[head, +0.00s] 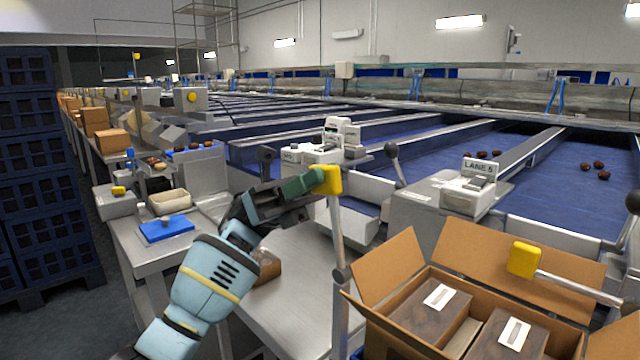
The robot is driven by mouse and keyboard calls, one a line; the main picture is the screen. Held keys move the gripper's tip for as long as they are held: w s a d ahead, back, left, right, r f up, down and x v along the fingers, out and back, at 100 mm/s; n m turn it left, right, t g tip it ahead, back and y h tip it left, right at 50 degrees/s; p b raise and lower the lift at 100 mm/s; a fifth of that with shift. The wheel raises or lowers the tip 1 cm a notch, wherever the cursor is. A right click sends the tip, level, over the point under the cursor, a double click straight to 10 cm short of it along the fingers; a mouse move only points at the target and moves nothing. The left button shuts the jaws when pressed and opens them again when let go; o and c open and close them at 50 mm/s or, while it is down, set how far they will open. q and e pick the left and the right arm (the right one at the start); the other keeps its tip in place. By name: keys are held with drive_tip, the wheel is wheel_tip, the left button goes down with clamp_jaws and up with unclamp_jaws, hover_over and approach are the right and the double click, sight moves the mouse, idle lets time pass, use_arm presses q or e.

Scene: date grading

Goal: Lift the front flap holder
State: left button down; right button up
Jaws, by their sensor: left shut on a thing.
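A flap holder with a yellow pad (329,180) on a grey metal rod (337,232) stands nearly upright left of the open carton (440,337). My left gripper (322,182) is shut on the yellow pad. The rod runs down to a dark joint by the carton's left side. The carton's left flap (390,266) and back flap (490,250) stand up and lean outward. A second flap holder with a yellow pad (523,260) lies across the back flap on the right. The carton's front is cut off by the picture's bottom edge. My right gripper is not in view.
Dark packs with white labels (438,297) lie in the carton. A steel table (295,265) with a brown box (267,267) lies under my left arm. Blue sorting lanes (590,185) with some dates run behind. A scale marked with a lane label (467,195) stands behind the carton.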

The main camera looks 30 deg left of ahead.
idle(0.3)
use_arm(q)
drive_tip(key=c, duration=1.7)
unclamp_jaws()
drive_tip(key=shift+a, duration=0.1)
drive_tip(key=shift+f, duration=0.1)
drive_tip(key=shift+b+v, duration=0.85)
drive_tip(key=shift+v, duration=3)
